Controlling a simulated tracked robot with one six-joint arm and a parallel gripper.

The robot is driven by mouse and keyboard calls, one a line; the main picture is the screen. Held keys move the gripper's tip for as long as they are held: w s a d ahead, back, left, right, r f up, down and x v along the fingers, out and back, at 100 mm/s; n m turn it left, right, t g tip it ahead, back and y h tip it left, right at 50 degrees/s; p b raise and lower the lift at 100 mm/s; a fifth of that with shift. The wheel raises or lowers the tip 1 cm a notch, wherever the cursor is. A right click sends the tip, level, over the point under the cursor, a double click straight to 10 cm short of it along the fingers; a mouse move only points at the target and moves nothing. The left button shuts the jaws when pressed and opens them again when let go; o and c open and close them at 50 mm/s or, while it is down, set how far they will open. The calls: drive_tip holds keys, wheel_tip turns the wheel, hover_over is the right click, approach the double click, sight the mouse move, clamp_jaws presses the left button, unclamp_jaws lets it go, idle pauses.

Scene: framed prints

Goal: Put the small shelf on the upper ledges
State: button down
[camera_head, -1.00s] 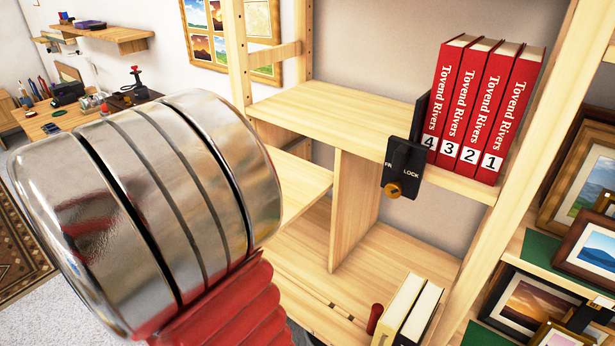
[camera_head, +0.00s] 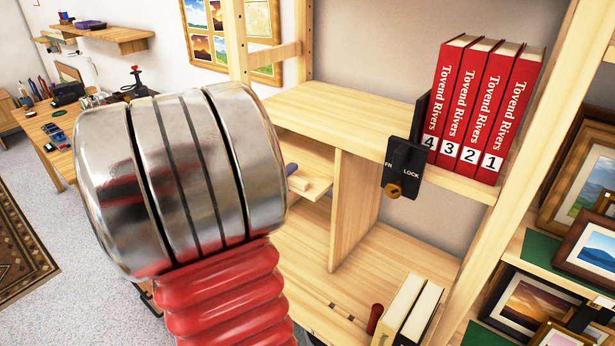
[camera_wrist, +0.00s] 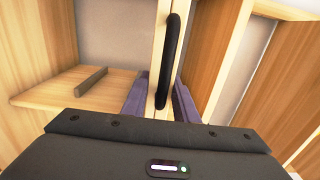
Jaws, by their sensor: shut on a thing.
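My gripper (camera_wrist: 159,98) has purple fingers and is shut on a narrow pale wooden piece with a black bar handle (camera_wrist: 170,62), which I take to be the small shelf (camera_wrist: 156,40). The piece runs away from the camera between the fingers. In the head view my arm hides most of the gripper; only a purple fingertip (camera_head: 291,168) shows, beside a pale board (camera_head: 314,188) left of the upright divider, below the main shelf top. Whether the board touches any ledge is hidden.
The vertical divider (camera_head: 352,205) stands right of the board. Red books (camera_head: 485,110) and a black lock box (camera_head: 403,168) occupy the upper shelf's right end. Pale books (camera_head: 408,310) stand below. In the wrist view, a grey strip (camera_wrist: 91,80) lies on a wooden surface at left.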

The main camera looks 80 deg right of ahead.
sight(308, 165)
drive_tip(key=x, duration=0.7)
drive_tip(key=shift+d, duration=0.1)
drive_tip(key=shift+d, duration=0.1)
drive_tip(key=shift+s+d, duration=0.2)
drive_tip(key=shift+d, duration=0.1)
drive_tip(key=shift+f, duration=1.7)
drive_tip(key=shift+f, duration=0.1)
drive_tip(key=c, duration=1.4)
unclamp_jaws()
drive_tip(key=v, duration=1.2)
